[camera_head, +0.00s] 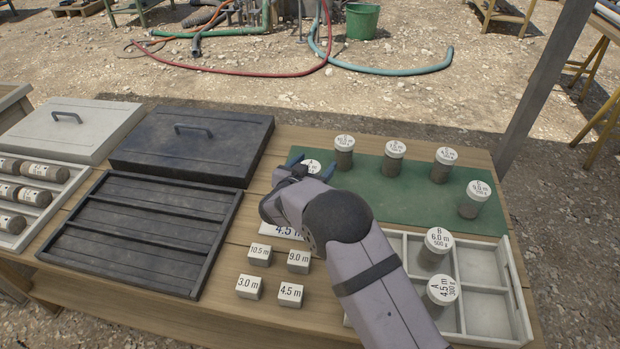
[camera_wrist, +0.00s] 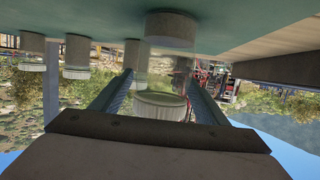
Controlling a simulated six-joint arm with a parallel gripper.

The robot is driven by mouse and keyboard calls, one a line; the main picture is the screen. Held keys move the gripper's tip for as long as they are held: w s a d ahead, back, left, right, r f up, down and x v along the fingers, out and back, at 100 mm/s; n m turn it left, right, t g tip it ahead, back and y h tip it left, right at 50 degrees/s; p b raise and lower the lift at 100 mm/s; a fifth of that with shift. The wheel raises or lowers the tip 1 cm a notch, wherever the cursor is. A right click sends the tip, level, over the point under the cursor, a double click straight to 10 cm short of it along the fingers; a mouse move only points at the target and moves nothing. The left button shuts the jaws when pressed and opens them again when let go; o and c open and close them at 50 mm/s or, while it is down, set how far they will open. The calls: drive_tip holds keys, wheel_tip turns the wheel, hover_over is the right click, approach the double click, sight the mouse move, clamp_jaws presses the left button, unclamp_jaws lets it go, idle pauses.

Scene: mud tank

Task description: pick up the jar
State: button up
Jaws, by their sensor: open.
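My gripper (camera_head: 311,164) reaches over the green mat (camera_head: 400,192), its blue fingers open. A jar with a white lid (camera_head: 312,166) stands at the mat's left end, mostly hidden by my gripper. In the wrist view, which is upside down, that jar's white lid (camera_wrist: 160,105) and brown-filled body (camera_wrist: 172,28) show upright on the mat, with the lid between the two open fingers (camera_wrist: 160,78). I cannot tell if either finger touches it. More lidded jars stand on the mat: two at the back (camera_head: 344,153) (camera_head: 392,158) and two farther right (camera_head: 442,164) (camera_head: 473,199).
A white divided tray (camera_head: 517,300) at front right holds jars B (camera_head: 436,248) and A (camera_head: 440,290). Small labelled blocks (camera_head: 290,293) lie left of my arm. A black slotted tray (camera_head: 145,235), a black lidded case (camera_head: 190,145) and a white one (camera_head: 70,128) fill the left.

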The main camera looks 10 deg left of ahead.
drive_tip(key=shift+c, duration=0.6)
drive_tip(key=shift+r, duration=0.1)
drive_tip(key=c, duration=1.3)
drive_tip(key=shift+r, duration=0.1)
wheel_tip(320, 180, up, 10)
drive_tip(key=shift+f, duration=0.1)
